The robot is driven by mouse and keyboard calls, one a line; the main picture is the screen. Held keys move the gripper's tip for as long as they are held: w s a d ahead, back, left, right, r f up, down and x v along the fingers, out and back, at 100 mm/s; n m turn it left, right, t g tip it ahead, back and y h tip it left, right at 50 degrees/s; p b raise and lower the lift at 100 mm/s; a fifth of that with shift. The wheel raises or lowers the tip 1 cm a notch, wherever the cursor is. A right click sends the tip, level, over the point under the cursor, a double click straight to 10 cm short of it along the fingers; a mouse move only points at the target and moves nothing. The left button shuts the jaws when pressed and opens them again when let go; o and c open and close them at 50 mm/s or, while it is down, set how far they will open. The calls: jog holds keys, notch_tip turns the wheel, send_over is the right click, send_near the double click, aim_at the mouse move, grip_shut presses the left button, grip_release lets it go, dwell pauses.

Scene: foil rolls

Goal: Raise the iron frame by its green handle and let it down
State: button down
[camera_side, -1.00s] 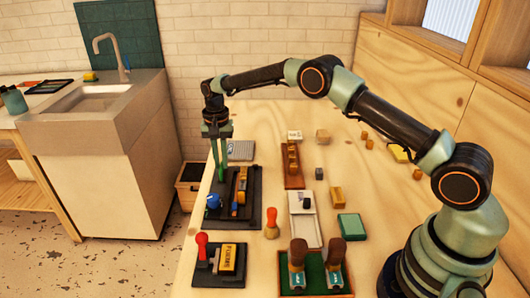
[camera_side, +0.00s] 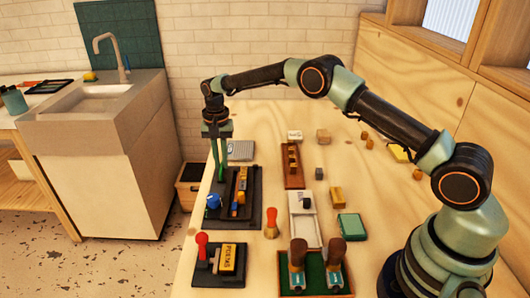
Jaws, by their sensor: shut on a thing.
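My gripper (camera_side: 219,172) points straight down over the left part of the table. Its slim green fingers are closed at the back left of a dark assembly. The iron frame (camera_side: 250,214) appears to be this dark, flat piece, with a blue knob (camera_side: 213,201) at its left and yellow and orange parts (camera_side: 239,199) near its middle. The fingers are shut on the green handle, which I cannot tell apart from the green fingers. I cannot tell whether the frame is raised or lying flat.
In front stands a dark base with a red-knobbed lever (camera_side: 202,246) and a lettered yellow block (camera_side: 228,258). To the right are a wooden rack (camera_side: 294,181), a white tray (camera_side: 305,230), a green box (camera_side: 352,227) and a green-lined tray with two brown-handled tools (camera_side: 298,255).

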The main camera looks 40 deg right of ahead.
jog(key=shift+r, duration=0.1)
dwell(0.3)
jog(key=shift+s+d+r, duration=0.35)
jog(key=shift+d+r, duration=0.05)
jog(key=shift+r, duration=0.15)
jog(key=shift+s+d+r, duration=0.25)
jog(key=shift+s+d, duration=0.1)
jog(key=shift+f, duration=0.1)
jog(key=c, duration=0.9)
grip_release()
jog(key=shift+w+a, duration=0.1)
jog(key=shift+a, duration=0.05)
jog(key=shift+r, duration=0.25)
